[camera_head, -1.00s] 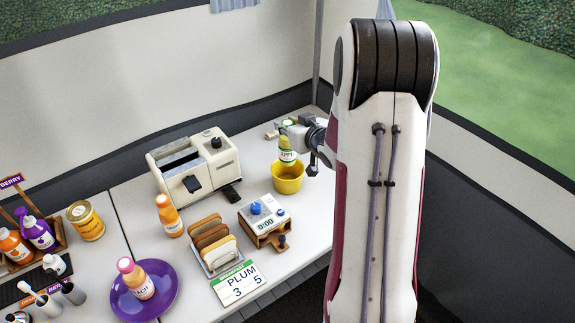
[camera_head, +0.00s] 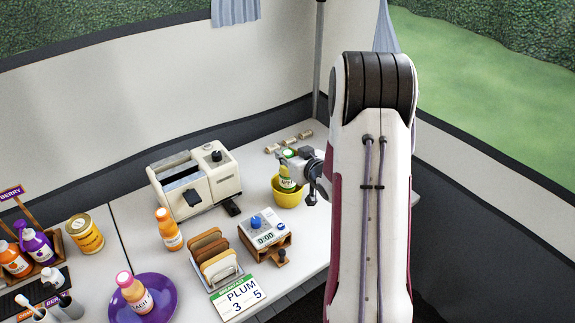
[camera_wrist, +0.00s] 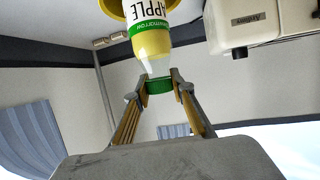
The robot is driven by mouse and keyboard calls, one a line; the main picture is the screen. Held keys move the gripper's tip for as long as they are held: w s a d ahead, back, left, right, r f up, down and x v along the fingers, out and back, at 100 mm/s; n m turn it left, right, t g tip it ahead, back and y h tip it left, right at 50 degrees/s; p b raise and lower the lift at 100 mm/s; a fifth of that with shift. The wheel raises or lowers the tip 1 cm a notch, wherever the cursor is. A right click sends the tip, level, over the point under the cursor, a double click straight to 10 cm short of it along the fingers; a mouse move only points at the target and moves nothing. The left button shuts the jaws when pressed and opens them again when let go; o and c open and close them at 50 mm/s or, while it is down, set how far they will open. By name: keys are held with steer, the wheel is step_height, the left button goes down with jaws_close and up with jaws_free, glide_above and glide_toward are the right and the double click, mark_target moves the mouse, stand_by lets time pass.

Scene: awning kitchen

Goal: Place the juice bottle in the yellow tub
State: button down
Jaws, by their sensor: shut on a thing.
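The apple juice bottle (camera_head: 286,178), pale yellow with a green-and-white label, is upright with its lower part inside the yellow tub (camera_head: 290,199). The tub's near wall hides the bottle's base, so I cannot tell whether it touches the bottom. In the wrist view the bottle (camera_wrist: 152,40) hangs neck-toward-me from my gripper (camera_wrist: 160,86), whose two fingers are shut on its green cap. Part of the tub rim (camera_wrist: 112,9) shows beyond it. In the head view my gripper (camera_head: 291,157) is at the bottle's top, above the tub.
A cream toaster (camera_head: 200,180) stands left of the tub. A timer on a wooden stand (camera_head: 265,235) and a toast rack (camera_head: 215,260) are in front. An orange bottle (camera_head: 168,230) and a purple plate with another bottle (camera_head: 165,300) stand farther left. Small rolls (camera_head: 290,142) lie behind.

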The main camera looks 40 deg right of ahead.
steer(key=shift+f, duration=2.2)
steer(key=c, duration=1.7)
jaws_free()
steer(key=shift+v, duration=6.05)
steer(key=shift+w, duration=0.1)
